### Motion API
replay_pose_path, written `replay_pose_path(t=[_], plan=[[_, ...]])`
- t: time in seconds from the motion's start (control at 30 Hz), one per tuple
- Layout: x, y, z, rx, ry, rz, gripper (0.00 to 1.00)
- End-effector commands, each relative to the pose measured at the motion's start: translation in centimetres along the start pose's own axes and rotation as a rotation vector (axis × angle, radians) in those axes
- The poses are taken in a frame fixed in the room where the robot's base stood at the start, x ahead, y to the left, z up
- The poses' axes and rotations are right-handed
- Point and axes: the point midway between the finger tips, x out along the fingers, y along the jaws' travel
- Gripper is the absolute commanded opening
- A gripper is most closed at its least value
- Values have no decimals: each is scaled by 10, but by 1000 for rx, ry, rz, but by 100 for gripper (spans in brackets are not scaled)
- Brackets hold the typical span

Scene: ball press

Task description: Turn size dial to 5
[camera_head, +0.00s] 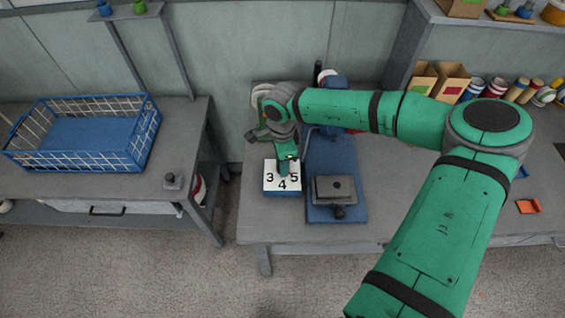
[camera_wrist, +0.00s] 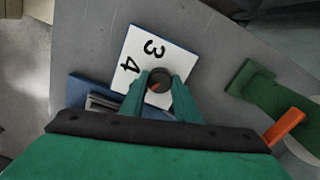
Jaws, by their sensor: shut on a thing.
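The size dial (camera_wrist: 158,78) is a dark round knob with a short red pointer mark, standing on a white number plate (camera_wrist: 175,57). In the wrist view, 3 and 4 show, while 5 is hidden by my gripper. The red mark points toward the lower left there; I cannot tell exactly which number it meets. My gripper (camera_wrist: 161,83) is shut on the dial, one green finger on each side. In the head view, my gripper (camera_head: 284,168) covers the dial.
A blue press base (camera_head: 318,165) with a grey block (camera_head: 336,188) stands close to the right of the plate. An orange piece (camera_head: 528,206) lies at the right of the table. A blue wire basket (camera_head: 85,135) stands on the left table, across a gap.

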Motion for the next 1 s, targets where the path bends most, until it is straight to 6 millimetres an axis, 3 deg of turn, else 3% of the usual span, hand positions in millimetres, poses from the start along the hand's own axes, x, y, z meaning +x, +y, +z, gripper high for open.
replay_pose_path(t=[0.33, 0.37, 0.43, 0.77, 1.0], plan=[[0, 0, 0, -5, 0, -1, 6], [0, 0, 0, -5, 0, -1, 31], [0, 0, 0, -5, 0, -1, 47], [-2, 0, 0, -3, 0, -1, 47], [-30, 0, 0, -4, 1, -3, 47]])
